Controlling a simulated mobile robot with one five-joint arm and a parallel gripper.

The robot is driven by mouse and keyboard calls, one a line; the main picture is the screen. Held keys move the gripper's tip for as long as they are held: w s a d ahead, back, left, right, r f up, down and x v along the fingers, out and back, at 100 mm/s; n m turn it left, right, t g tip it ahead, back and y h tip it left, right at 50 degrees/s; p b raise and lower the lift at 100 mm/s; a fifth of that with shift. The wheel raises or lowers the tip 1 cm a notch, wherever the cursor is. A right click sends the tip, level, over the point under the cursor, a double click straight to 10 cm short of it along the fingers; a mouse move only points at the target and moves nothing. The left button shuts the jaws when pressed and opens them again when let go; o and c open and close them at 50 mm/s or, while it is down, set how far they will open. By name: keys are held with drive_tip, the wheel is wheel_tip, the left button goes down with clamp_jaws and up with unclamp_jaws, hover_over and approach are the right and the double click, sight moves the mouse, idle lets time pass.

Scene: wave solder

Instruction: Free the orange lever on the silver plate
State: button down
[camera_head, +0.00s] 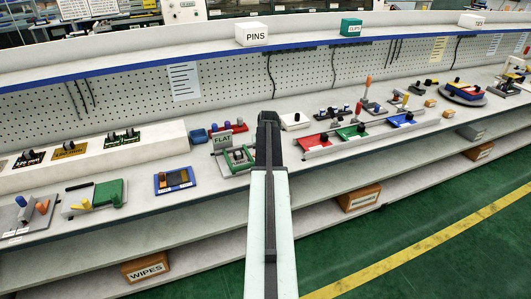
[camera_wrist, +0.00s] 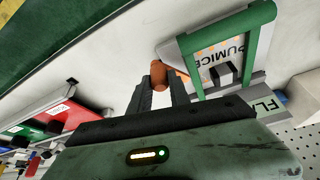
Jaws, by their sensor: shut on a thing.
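The orange lever (camera_wrist: 158,73) shows in the wrist view between the fingertips of my gripper (camera_wrist: 160,84), which is shut on it. The lever stands beside a green frame (camera_wrist: 232,32) on the silver plate (camera_wrist: 259,84). The frame surrounds a panel marked "PUMICE" (camera_wrist: 222,50), with a dark clip-like part at its edge. In the head view my gripper (camera_head: 268,122) reaches over the bench at the right of the green frame (camera_head: 230,158) and hides the lever.
A grey "FLAT" sign (camera_head: 222,140) stands behind the frame, with blue and purple parts nearby. Red, green and blue fixtures (camera_head: 352,132) stand to the right. A blue tray (camera_head: 174,180) lies to the left. Bare bench shows between them.

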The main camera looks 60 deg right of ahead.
drive_tip(key=shift+a+m+g+h, duration=0.2)
drive_tip(key=shift+m+g+h, duration=0.15)
drive_tip(key=shift+m, duration=0.85)
drive_tip(key=c, duration=1.2)
unclamp_jaws()
drive_tip(key=p+v, duration=0.7)
drive_tip(key=shift+r, duration=0.4)
drive_tip(key=shift+a, duration=0.15)
